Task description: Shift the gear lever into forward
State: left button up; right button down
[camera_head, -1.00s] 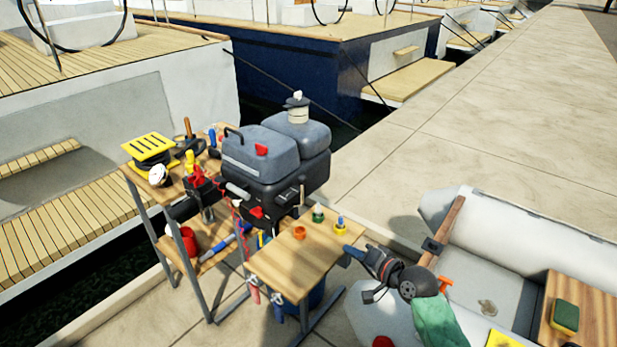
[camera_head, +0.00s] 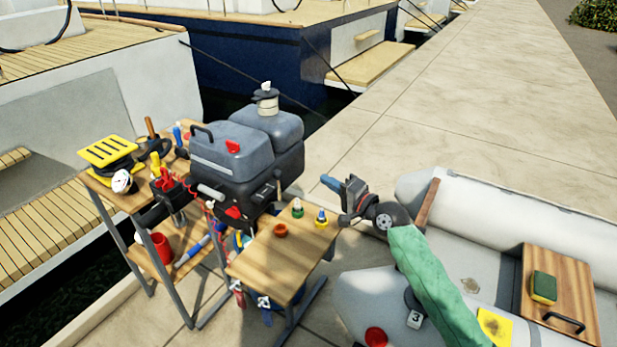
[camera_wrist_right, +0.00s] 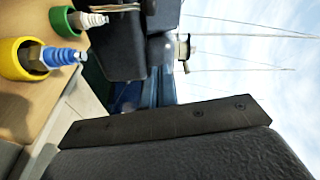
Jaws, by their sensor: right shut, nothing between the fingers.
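The grey and black outboard motor (camera_head: 250,158) sits on its stand left of centre in the head view. A small upright lever (camera_head: 279,188) on its right side looks like the gear lever; its setting is too small to tell. My right gripper (camera_head: 331,184) is shut and empty, to the right of the motor and apart from the lever. In the right wrist view, a dark gripper part (camera_wrist_right: 165,124) fills the bottom, and part of the dark motor (camera_wrist_right: 108,42) shows at the top. I cannot make out the lever there. My left gripper is not in view.
A small wooden table (camera_head: 272,262) in front of the motor holds an orange cup (camera_head: 281,231), a green-ringed spark plug (camera_head: 297,209) and a yellow-ringed one (camera_head: 321,219). A tool shelf (camera_head: 120,197) stands left. A grey dinghy (camera_head: 480,207) lies right.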

pick_arm(q)
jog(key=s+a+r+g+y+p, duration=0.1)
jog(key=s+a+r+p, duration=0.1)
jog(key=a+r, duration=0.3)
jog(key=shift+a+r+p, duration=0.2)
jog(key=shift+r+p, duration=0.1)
jog(key=shift+p, duration=0.4)
pick_arm(e)
jog(key=w+a, duration=0.5)
jog(key=a, duration=0.4)
jog(key=shift+a+f, duration=0.2)
jog(key=shift+a, duration=0.15)
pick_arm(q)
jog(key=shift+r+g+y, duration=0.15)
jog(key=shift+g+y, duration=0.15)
pick_arm(e)
jog(key=shift+s+a+r, duration=0.1)
